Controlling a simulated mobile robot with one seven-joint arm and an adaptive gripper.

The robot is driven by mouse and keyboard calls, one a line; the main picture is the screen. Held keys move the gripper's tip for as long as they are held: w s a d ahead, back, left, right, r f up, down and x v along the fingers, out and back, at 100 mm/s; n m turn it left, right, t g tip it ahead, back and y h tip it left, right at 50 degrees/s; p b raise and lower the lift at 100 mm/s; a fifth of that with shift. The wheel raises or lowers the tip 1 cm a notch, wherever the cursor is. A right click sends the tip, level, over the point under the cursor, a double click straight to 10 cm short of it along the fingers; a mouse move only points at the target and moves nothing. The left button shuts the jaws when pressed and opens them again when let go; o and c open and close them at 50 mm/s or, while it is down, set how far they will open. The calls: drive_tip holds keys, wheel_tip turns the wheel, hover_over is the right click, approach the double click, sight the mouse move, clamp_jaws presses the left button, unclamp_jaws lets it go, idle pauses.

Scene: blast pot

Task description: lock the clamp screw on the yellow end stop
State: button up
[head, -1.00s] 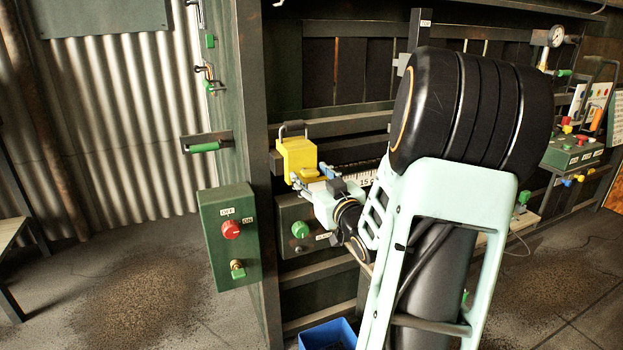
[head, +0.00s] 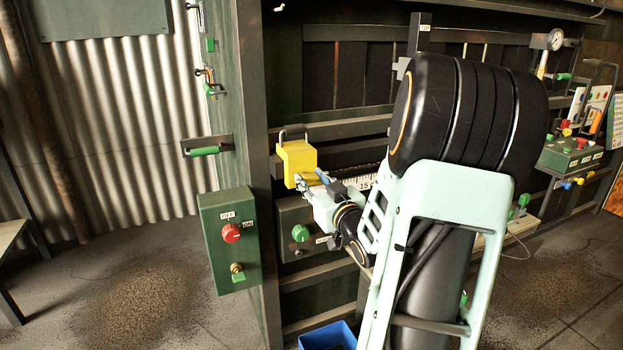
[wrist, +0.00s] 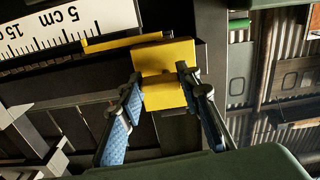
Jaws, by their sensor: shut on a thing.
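The yellow end stop (head: 296,157) is a block on the dark rail, left of centre in the head view, with a dark loop on top. In the wrist view its yellow body (wrist: 164,53) fills the middle, with a thin yellow bar (wrist: 115,40) pointing left along the scale. A smaller yellow piece, apparently the clamp screw's head (wrist: 163,95), sits between my blue-padded fingers. My gripper (wrist: 161,82) is shut on it; it also shows in the head view (head: 309,183), at the block's lower right. The screw's shank and threads are hidden.
A white scale (wrist: 65,32) runs along the rail beside the stop. Below the stop is a green knob (head: 300,233). A green box (head: 229,240) with a red knob stands to the left. A blue bin (head: 327,335) is on the floor below.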

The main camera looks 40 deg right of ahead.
drive_tip(key=m+p, duration=0.3)
drive_tip(key=shift+a+m, duration=0.1)
drive_tip(key=shift+m, duration=0.3)
drive_tip(key=m+p, duration=0.2)
drive_tip(key=m, duration=0.2)
drive_tip(key=shift+a+f+m+p, duration=0.1)
drive_tip(key=shift+m+p, duration=0.2)
drive_tip(key=shift+p, duration=0.1)
drive_tip(key=m+p, duration=0.3)
drive_tip(key=m, duration=0.1)
drive_tip(key=shift+a+f+m, duration=0.1)
drive_tip(key=shift+m, duration=0.2)
drive_tip(key=shift+w+a+f+m+p, duration=0.1)
drive_tip(key=shift+m+p, duration=0.55)
drive_tip(key=shift+m, duration=0.45)
drive_tip(key=shift+a+m+p, duration=0.1)
drive_tip(key=shift+m+p, duration=0.5)
drive_tip(key=shift+m, duration=0.5)
drive_tip(key=o, duration=1.2)
drive_tip(key=shift+c, duration=0.2)
